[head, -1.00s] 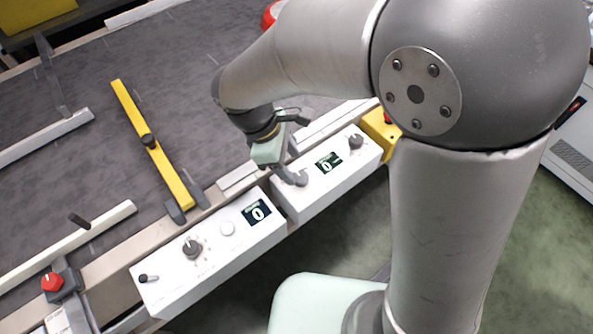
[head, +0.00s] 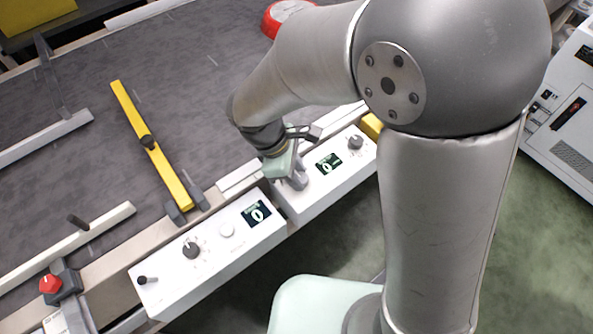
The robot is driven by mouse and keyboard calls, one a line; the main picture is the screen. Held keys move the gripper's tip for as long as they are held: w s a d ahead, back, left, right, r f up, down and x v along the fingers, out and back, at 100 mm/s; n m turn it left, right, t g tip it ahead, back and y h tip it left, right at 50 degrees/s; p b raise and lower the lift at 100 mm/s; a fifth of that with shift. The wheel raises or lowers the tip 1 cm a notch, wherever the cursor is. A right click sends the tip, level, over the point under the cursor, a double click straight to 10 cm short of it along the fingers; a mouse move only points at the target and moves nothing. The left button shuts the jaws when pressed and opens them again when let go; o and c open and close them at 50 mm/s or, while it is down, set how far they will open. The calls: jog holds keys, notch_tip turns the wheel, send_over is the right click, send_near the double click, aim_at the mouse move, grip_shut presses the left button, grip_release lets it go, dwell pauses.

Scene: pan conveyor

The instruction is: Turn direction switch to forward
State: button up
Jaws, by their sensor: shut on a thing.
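The right white control box (head: 318,195) has a dark display (head: 328,163) and a grey knob (head: 355,142). My gripper (head: 296,182) reaches down to this box's left end, left of the display. It is shut on a small control there, which the fingers hide. I cannot read its setting or labels. The left white control box (head: 205,275) has a display showing 0 (head: 256,212), a pale button (head: 227,230), a dark rotary knob (head: 191,249) and a small black toggle (head: 147,280). My gripper is apart from these.
The grey conveyor belt (head: 70,180) lies behind the boxes, with a yellow bar (head: 150,145) across it. A red button (head: 50,284) is at the lower left. A red round object (head: 285,15) is at the back. A white machine (head: 565,110) stands at the right.

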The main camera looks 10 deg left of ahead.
jog(key=m, duration=0.2)
jog(key=m+g+p, duration=0.1)
jog(key=shift+w+r+m+g, duration=0.1)
jog(key=shift+w+m+g, duration=0.05)
jog(key=shift+m+g, duration=0.2)
jog(key=shift+w+d+m+g+y+p, duration=0.1)
jog(key=shift+m+g+y+p, duration=0.25)
jog(key=shift+m, duration=0.8)
jog(key=shift+w+m+g+y+p, duration=0.1)
jog(key=shift+m+g+y+p, duration=0.15)
jog(key=shift+m, duration=0.85)
jog(key=o, duration=1)
jog(key=v, duration=1.7)
jog(key=shift+w+r+p, duration=0.1)
jog(key=shift+p, duration=0.3)
